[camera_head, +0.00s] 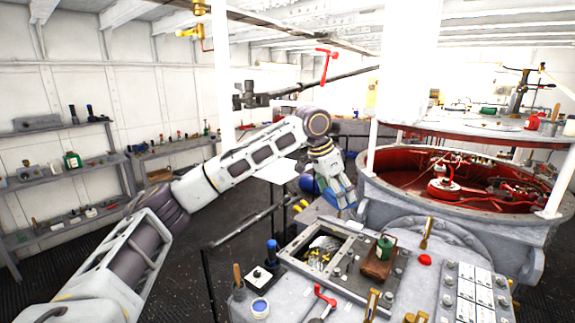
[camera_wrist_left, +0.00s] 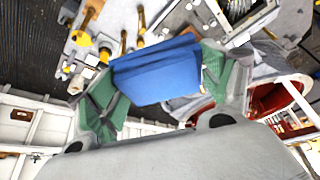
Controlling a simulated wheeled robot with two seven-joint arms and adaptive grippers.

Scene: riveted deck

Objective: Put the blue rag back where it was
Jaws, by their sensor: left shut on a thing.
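The blue rag (camera_wrist_left: 158,72) is a folded, flat blue piece between the green-padded fingers of my left gripper (camera_wrist_left: 165,88) in the left wrist view. The gripper is shut on it. In the head view, my left arm reaches in from the left, and the left gripper (camera_head: 338,190) hangs fingers-down behind the machine top, near the front of the round red-lined housing. Blue shows around the fingers there, but I cannot make out the rag's outline. The rag's underside is hidden. My right gripper is not in view.
The red-lined round housing (camera_head: 440,185) stands at right. Shelves (camera_head: 70,190) line the left wall. A black railing (camera_head: 250,222) stands before the machine.

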